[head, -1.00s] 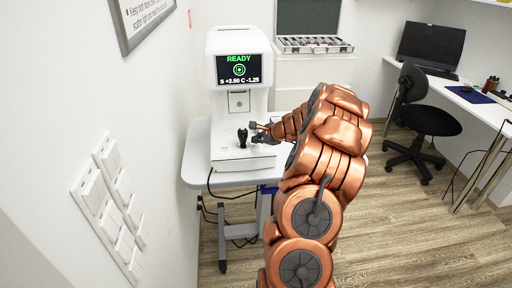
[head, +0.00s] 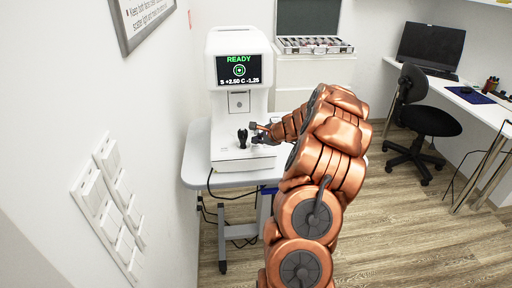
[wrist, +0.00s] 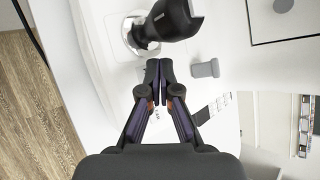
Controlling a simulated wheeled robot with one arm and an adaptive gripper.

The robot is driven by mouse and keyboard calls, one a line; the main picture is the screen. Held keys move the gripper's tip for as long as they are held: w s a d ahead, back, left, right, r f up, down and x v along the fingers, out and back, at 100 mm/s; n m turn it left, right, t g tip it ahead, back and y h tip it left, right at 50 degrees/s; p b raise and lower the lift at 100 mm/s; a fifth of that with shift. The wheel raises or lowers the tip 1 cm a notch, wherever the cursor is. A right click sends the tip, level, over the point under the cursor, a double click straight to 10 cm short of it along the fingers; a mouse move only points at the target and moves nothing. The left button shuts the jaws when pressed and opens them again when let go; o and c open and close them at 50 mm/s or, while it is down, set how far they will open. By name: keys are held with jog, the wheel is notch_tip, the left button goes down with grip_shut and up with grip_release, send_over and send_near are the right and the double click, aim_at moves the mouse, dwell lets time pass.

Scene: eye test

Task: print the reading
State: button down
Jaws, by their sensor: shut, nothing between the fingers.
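The white eye-test machine (head: 237,78) stands on a small table. Its screen (head: 238,69) shows green READY, a green ring target and "S +2.50 C -1.25". A black joystick (head: 242,138) stands upright on its base; it also shows in the wrist view (wrist: 168,22). A grey round button or knob (wrist: 206,69) is right of my fingertips in the wrist view. A white strip with dark marks (wrist: 219,103) lies farther right and lower. My gripper (wrist: 160,68) is shut and empty, just below the joystick in that view. In the head view my gripper (head: 262,134) is beside the joystick, partly hidden by my arm.
The white table (head: 196,165) holds the machine, close to the left wall. Behind it is a cabinet (head: 315,72) with an open lens case (head: 314,45). A black chair (head: 425,118) and a desk with a monitor (head: 430,46) stand right. The wooden floor between is clear.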

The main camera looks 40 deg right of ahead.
jog(key=shift+f, duration=0.15)
jog(key=shift+d+f, duration=0.1)
jog(key=shift+f, duration=0.2)
jog(key=shift+w+f+b, duration=0.1)
jog(key=shift+f+b, duration=0.2)
dwell(0.8)
jog(key=shift+r, duration=0.1)
jog(key=shift+r+p, duration=0.65)
jog(key=shift+s+a+r+p, duration=0.1)
jog(key=shift+s+r+p, duration=0.05)
jog(key=shift+r+p, duration=0.6)
jog(key=shift+s+a+r+p, duration=0.1)
jog(key=shift+r+p, duration=0.4)
jog(key=shift+r, duration=0.4)
jog(key=shift+s+a+r+p, duration=0.1)
jog(key=shift+s+r+p, duration=0.05)
jog(key=shift+r+p, duration=0.6)
